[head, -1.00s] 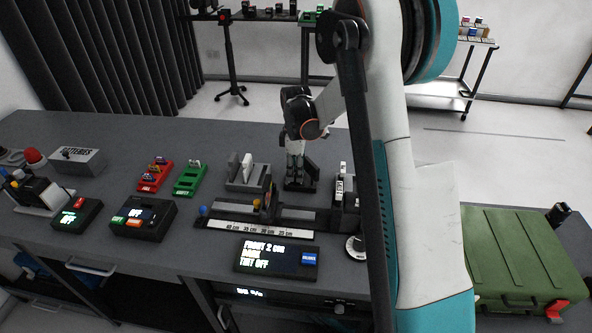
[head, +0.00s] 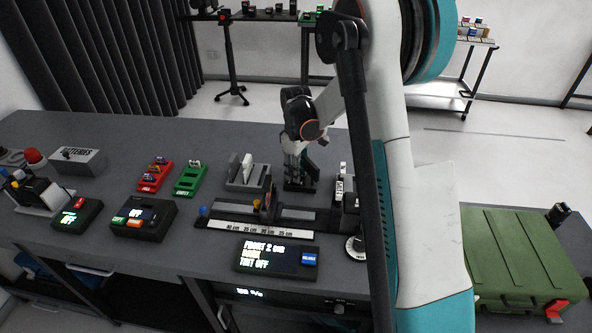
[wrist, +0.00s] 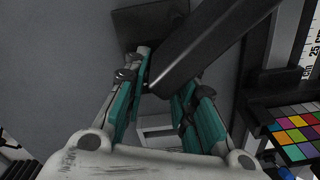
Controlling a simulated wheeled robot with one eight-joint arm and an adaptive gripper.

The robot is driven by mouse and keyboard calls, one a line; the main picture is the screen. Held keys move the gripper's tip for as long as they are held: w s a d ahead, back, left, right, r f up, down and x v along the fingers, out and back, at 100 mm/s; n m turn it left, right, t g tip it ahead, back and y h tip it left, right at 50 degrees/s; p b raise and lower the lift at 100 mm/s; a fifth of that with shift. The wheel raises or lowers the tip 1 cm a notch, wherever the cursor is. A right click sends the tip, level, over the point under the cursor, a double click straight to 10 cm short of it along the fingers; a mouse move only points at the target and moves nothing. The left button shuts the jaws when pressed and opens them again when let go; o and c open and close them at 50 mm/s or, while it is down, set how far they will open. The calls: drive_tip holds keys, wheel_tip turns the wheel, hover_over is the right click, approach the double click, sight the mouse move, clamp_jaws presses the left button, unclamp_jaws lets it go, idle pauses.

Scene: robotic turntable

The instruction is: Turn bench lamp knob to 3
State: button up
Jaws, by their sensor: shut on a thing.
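My gripper (head: 297,172) points down over the bench, behind the ruler rail, at a small dark unit (head: 300,185). In the wrist view my gripper (wrist: 164,88) has its teal-padded fingers on either side of a dark bar-like part (wrist: 205,48), which slants up to the right. It is shut on that part. I cannot make out a lamp knob or its number marks; the fingers and the dark part cover that spot. A pale, squarish piece shows lower down between the fingers.
The ruler rail (head: 258,233) and a display box (head: 277,257) stand in front. A white-and-grey holder (head: 246,172) is to the left; red (head: 155,174) and green trays (head: 190,179) lie beyond. A colour chart (wrist: 297,132) shows right in the wrist view. A green case (head: 515,255) is at right.

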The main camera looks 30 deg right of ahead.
drive_tip(key=shift+m, duration=0.8)
drive_tip(key=o, duration=1.1)
wheel_tip(320, 180, up, 12)
